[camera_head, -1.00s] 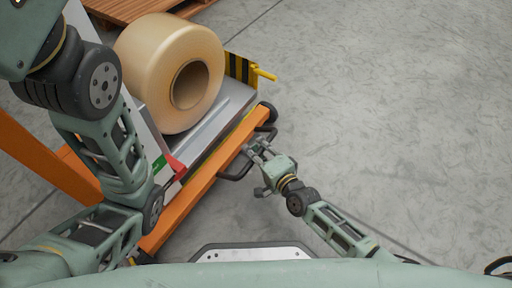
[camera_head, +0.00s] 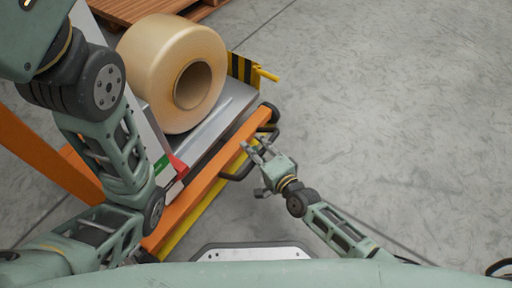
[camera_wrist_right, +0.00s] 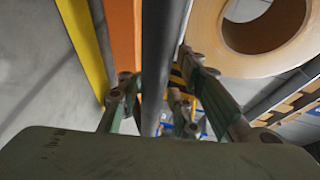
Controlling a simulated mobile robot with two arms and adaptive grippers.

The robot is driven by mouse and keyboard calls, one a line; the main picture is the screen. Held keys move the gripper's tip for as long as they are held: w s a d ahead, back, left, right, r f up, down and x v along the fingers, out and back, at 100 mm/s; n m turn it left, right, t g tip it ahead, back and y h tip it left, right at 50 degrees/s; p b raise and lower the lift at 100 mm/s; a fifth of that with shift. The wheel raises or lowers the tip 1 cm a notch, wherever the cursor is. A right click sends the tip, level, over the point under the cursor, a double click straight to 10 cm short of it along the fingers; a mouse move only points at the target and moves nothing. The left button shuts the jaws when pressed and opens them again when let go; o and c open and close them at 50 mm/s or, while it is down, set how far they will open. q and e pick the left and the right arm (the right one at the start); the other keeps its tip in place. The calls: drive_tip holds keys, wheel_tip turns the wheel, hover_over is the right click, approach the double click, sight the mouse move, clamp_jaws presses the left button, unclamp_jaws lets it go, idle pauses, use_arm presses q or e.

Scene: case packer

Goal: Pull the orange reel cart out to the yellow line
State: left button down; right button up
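The orange cart (camera_head: 205,190) stands at the left of the head view with a large tan reel (camera_head: 150,50) on it. The reel's ring also shows in the right wrist view (camera_wrist_right: 215,45). A black handle (camera_head: 236,177) sticks out from the cart's near side. My right gripper (camera_head: 259,149) is at this handle, with its fingers spread. In the right wrist view a dark bar (camera_wrist_right: 158,60) runs between the two fingers, with gaps beside it. A yellow strip (camera_head: 190,227) shows along the near edge of the orange beam. My left gripper is out of view.
A yellow-and-black striped post (camera_head: 240,68) with a yellow peg (camera_head: 267,75) stands at the cart's far end. A wooden pallet (camera_head: 135,8) lies behind the reel. The grey floor (camera_head: 400,110) to the right is clear.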

drive_tip(key=shift+o, duration=0.6)
drive_tip(key=shift+d, duration=0.1)
drive_tip(key=shift+f, duration=0.1)
drive_tip(key=v, duration=1.2)
drive_tip(key=shift+w, duration=0.1)
